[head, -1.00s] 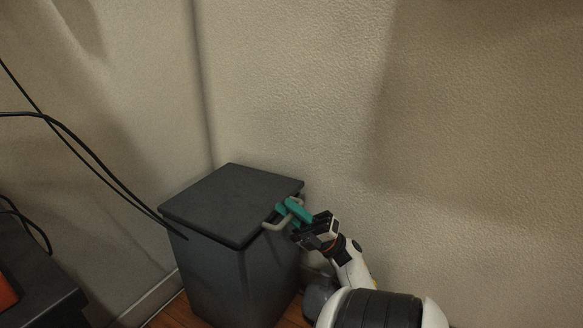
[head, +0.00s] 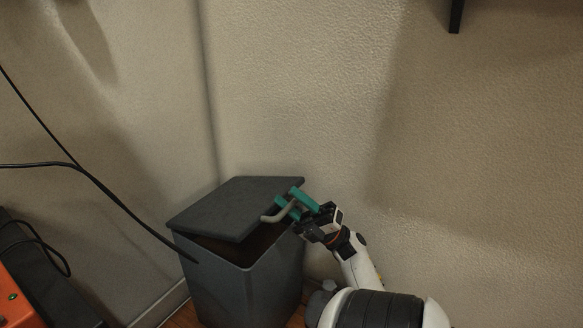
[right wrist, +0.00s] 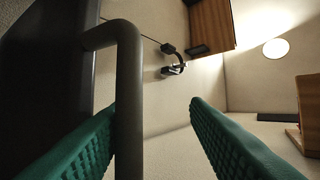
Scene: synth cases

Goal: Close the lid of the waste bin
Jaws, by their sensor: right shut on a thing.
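The dark grey waste bin (head: 240,295) stands in the room corner in the head view. Its flat lid (head: 235,207) is tilted up slightly, with a dark gap between it and the rim at the front and right. A light grey bar handle (head: 274,217) sits at the lid's near right edge. In the right wrist view the handle (right wrist: 129,100) runs between the two green fingers, close against the left one. My left gripper is not in view.
Black cables (head: 120,205) hang at the left and pass in front of the bin's left side. A dark and orange object (head: 18,300) is at the lower left. Walls stand close behind the bin. The space right of my arm is clear.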

